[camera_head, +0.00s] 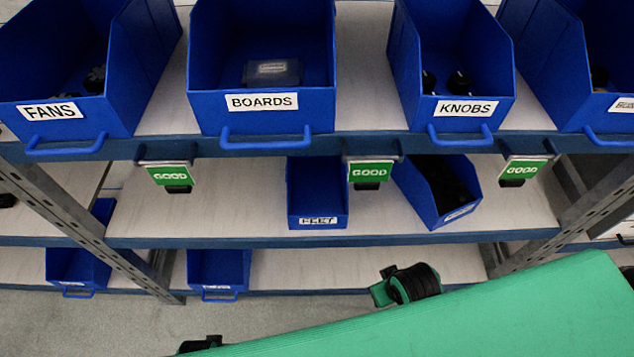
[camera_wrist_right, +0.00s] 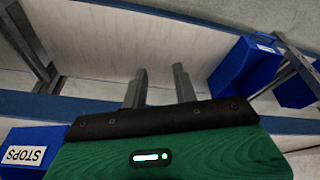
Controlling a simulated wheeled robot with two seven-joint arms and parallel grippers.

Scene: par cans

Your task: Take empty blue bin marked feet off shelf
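The blue bin marked FEET (camera_head: 317,190) stands on the middle shelf in the head view, under the boards bin. Its label faces front, and I see no contents in it. My right gripper (camera_wrist_right: 159,88) shows in the right wrist view with its two fingers apart and nothing between them, over a pale shelf surface. I cannot pick out the FEET bin in the wrist view. My left gripper is not in view.
A tilted blue bin (camera_head: 436,190) with dark contents stands right of the FEET bin. Bins marked FANS (camera_head: 65,115), BOARDS (camera_head: 262,115) and KNOBS (camera_head: 465,118) line the upper shelf. Green GOOD tags (camera_head: 370,172) hang below it. The middle shelf's left part is clear.

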